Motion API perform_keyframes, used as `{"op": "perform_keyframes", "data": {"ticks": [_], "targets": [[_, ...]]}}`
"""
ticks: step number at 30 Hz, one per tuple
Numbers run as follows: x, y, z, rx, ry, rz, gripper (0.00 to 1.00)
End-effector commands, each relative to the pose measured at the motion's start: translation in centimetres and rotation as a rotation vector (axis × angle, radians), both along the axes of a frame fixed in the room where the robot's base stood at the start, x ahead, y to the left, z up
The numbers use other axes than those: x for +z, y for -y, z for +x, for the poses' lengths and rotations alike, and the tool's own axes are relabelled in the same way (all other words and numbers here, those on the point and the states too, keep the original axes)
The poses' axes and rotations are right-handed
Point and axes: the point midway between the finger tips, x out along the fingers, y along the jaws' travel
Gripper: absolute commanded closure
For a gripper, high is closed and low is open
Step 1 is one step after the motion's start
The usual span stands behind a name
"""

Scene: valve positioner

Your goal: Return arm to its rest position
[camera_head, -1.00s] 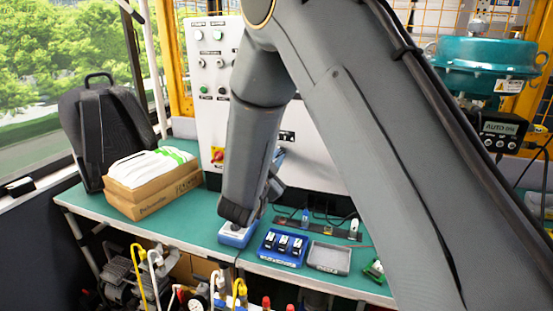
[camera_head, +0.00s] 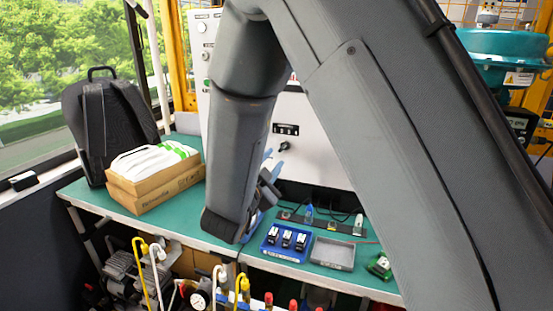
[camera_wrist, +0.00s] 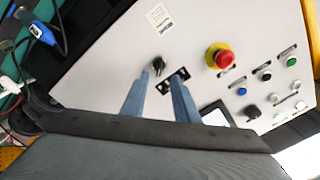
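My arm (camera_head: 245,140) crosses the middle of the head view, above the green workbench. My gripper (camera_wrist: 161,78) shows in the wrist view as two blue-grey fingers with a gap between them and nothing held. The fingers point toward the white control panel (camera_wrist: 105,60), apart from each other on either side of a small black knob. In the head view the gripper is mostly hidden behind my forearm; only a finger edge shows.
A blue tray with black items (camera_head: 273,256) and a grey tray (camera_head: 332,262) lie on the bench (camera_head: 130,222). A cardboard box (camera_head: 160,188) and backpack (camera_head: 105,120) stand left. The wrist view shows a red emergency button (camera_wrist: 218,55). A teal actuator (camera_head: 500,50) is at right.

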Motion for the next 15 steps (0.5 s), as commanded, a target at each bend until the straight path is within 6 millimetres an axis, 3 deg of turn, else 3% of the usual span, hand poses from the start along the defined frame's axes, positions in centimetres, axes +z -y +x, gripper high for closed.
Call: {"op": "perform_keyframes", "data": {"ticks": [5, 15], "targets": [[0.02, -0.37, -0.92, 0.001, 0.001, 0.000, 0.73], [-0.05, -0.22, -0.78, 0.007, -0.011, 0.001, 0.73]]}}
